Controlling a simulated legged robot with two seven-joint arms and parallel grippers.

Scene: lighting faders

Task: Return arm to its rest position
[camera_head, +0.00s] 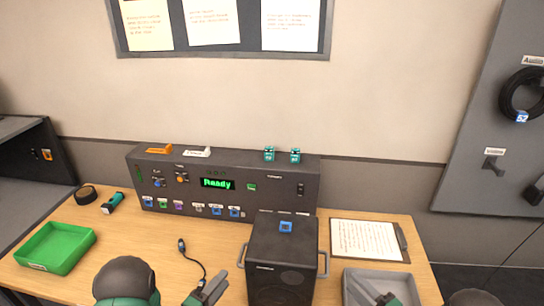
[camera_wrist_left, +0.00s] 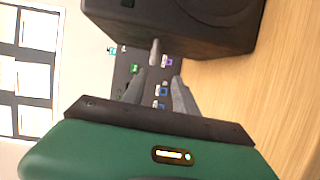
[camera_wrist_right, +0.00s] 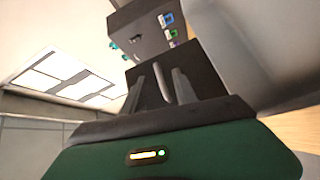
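My left gripper (camera_head: 207,291) is at the bottom centre of the head view, above the table's front part and left of the black speaker box (camera_head: 282,262). Its fingers stand apart with nothing held, as the left wrist view also shows (camera_wrist_left: 158,92). My right gripper (camera_head: 386,299) shows only in small part at the bottom edge, over the grey tray (camera_head: 408,280). In the right wrist view its fingers (camera_wrist_right: 172,85) stand apart and hold nothing. The dark control console (camera_head: 222,170), with a green "Ready" display (camera_head: 217,184), stands at the back, clear of both grippers.
A green tray (camera_head: 56,248), a black roll (camera_head: 87,194) and a teal tool (camera_head: 112,203) lie at the left. A cable (camera_head: 190,255) lies beside my left gripper. A clipboard (camera_head: 368,240) lies at the right. The speaker box stands between my grippers.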

